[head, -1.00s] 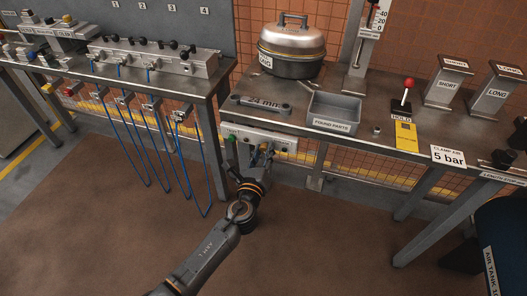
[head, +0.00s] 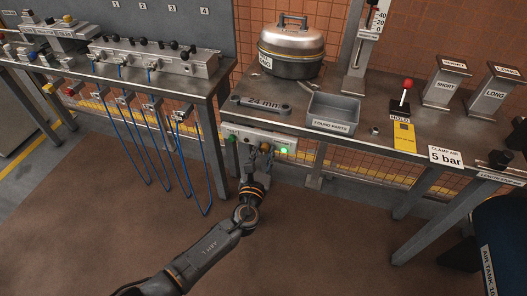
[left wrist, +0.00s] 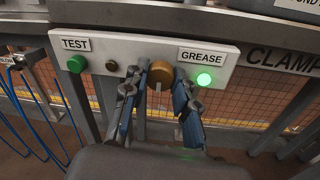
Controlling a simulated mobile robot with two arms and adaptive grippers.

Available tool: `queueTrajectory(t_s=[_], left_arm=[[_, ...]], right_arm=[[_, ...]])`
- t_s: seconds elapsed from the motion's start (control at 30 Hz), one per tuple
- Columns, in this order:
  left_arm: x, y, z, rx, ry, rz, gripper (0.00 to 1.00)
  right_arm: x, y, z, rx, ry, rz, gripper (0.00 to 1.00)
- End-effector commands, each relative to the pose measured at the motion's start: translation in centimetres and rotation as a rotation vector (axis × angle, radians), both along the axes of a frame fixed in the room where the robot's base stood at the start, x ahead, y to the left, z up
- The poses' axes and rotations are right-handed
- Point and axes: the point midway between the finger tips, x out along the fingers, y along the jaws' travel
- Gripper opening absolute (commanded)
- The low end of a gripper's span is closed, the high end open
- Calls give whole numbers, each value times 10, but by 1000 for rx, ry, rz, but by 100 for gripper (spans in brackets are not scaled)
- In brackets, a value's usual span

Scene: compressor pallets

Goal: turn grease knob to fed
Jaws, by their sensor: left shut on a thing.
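The grease knob (left wrist: 161,72) is a round orange-brown knob on the pale panel (left wrist: 228,52), left of and below the GREASE label (left wrist: 202,56). A pale line on its face points roughly downward. My left gripper (left wrist: 160,88) has one finger on each side of the knob and is shut on it. In the head view, my left gripper (head: 265,152) reaches up to the panel front, and its fingers largely hide the knob. A green lamp (left wrist: 204,79) glows right of the knob; it also shows in the head view (head: 284,150). My right gripper is not in view.
A green button (left wrist: 77,64) under the TEST label and a dark round fitting (left wrist: 112,66) are left of the knob. Blue hoses (head: 145,130) hang from the left bench. The bench above holds a spanner (head: 262,105) and a grey bin (head: 333,114).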

Motion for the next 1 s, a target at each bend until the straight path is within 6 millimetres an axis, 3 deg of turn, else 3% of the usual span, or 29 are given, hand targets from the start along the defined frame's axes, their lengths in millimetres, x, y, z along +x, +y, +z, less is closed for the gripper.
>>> queueTrajectory(t_s=[0.5, 0.53, 0.63, 1.0], left_arm=[[-1, 0, -3, 24, -3, -1, 0], [-1, 0, -3, 24, -3, -1, 30], [-1, 0, -2, 23, -4, -1, 50], [-4, 1, -1, 21, -4, 0, 51]], right_arm=[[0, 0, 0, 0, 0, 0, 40], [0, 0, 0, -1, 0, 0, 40], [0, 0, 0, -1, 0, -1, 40], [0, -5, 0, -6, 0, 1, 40]])
